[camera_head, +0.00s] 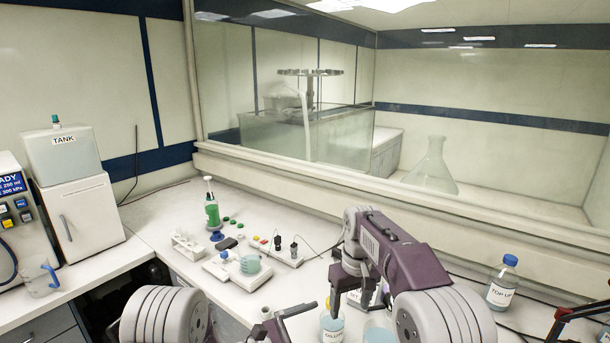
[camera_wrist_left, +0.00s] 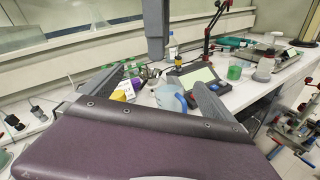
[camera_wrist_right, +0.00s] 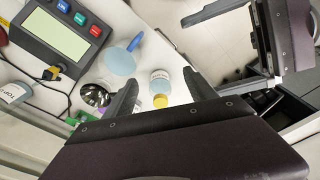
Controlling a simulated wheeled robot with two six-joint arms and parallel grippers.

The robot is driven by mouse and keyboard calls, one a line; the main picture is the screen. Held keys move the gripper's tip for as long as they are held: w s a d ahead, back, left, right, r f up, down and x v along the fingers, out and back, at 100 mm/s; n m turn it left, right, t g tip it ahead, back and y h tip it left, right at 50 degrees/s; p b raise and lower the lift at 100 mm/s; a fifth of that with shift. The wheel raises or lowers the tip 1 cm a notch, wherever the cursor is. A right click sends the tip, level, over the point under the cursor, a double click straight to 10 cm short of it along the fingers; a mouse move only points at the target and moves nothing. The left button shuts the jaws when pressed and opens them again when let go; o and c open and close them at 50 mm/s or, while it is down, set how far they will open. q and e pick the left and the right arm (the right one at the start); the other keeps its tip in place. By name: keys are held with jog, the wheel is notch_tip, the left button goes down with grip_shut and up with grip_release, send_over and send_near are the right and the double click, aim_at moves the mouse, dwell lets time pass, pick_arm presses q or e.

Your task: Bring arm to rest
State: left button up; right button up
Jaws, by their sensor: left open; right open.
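My right gripper (camera_head: 357,300) points down at the front centre of the bench in the head view. In the right wrist view its two dark fingers (camera_wrist_right: 160,95) stand apart with nothing gripped. A small labelled bottle with a yellow cap (camera_wrist_right: 160,78) shows between and beyond them; contact cannot be seen. My left gripper shows in the left wrist view (camera_wrist_left: 150,98), fingers apart and empty, with a blue-handled jug (camera_wrist_left: 167,97) beyond. In the head view only part of its dark fingers shows near the bottom edge.
A labelled bottle (camera_head: 331,327) stands close to my right gripper. A blue-capped bottle (camera_head: 502,283) stands further right. A glass screen closes the back.

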pick_arm(q)
jog(key=s+d+f+m+g+y+b, duration=0.1)
jog(key=s+f+m+g+y+b, duration=0.15)
jog(key=s+m+g, duration=0.8)
jog(key=s+a+f+m+t+y+b, duration=0.1)
jog(key=s+a+f+m+y, duration=0.1)
jog(key=s+a+f+y, duration=0.3)
jog(key=s+a+f+m+y+b, duration=0.1)
jog(key=s+a, duration=0.2)
jog(key=s, duration=0.3)
jog(key=w+a+f+m+t+y, duration=0.1)
jog(key=a+f+m+y, duration=0.1)
jog(key=a, duration=0.5)
jog(key=w+a+f+m+t+y, duration=0.1)
jog(key=a+f+m+y, duration=0.1)
jog(key=a+m+y, duration=0.2)
jog(key=a, duration=0.2)
jog(key=shift+a, duration=0.4)
pick_arm(e)
jog(key=s+d+f+m, duration=0.2)
jog(key=s+d+f, duration=0.1)
jog(key=s+f, duration=0.6)
jog(key=s+d+f+m, duration=0.2)
jog(key=s+d+f, duration=0.2)
jog(key=s+f, duration=0.4)
jog(key=s, duration=0.6)
jog(key=shift+f, duration=0.35)
